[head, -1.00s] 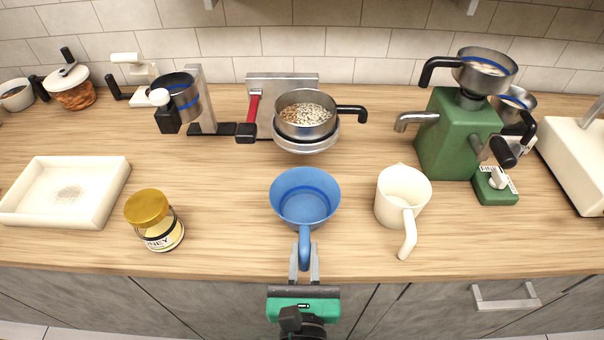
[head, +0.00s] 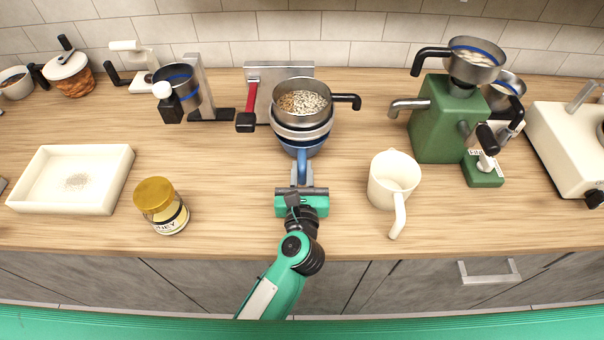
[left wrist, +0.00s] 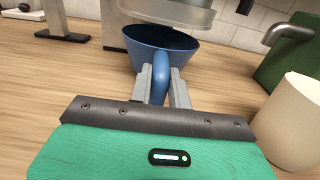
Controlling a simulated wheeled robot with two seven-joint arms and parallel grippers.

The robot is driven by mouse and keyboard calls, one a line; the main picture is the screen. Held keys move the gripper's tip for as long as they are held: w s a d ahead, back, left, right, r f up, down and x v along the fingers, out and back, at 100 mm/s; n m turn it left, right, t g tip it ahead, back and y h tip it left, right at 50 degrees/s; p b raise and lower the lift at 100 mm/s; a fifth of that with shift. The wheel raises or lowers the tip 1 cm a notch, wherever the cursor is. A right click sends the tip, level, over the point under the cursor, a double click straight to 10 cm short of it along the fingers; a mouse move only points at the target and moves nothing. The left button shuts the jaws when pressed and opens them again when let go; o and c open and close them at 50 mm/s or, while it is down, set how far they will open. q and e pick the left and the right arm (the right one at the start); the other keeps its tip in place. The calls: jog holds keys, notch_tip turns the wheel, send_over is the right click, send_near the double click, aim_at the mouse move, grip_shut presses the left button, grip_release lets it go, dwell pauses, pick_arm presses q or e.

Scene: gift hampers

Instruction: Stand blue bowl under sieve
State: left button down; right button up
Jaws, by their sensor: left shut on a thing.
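The blue bowl (head: 303,148) is beneath the steel sieve (head: 303,104), which hides most of it in the head view. The sieve holds grains and has a black handle on its right. In the left wrist view the blue bowl (left wrist: 160,42) is upright, with the metal underside of the sieve assembly (left wrist: 170,14) over it. My left gripper (head: 301,182) is shut on the bowl's blue handle; its fingers also show on either side of the handle in the left wrist view (left wrist: 161,88). I cannot tell whether the bowl's base touches the counter. My right gripper is not in view.
A cream jug (head: 391,180) stands right of my left gripper. A honey jar (head: 161,206) and a white tray (head: 70,180) are to the left. A green mill (head: 440,120) stands at the right. Counter between jar and bowl is clear.

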pick_arm(q)
jog(key=shift+f, duration=0.9)
jog(key=shift+f, duration=0.15)
jog(key=c, duration=1.3)
grip_release()
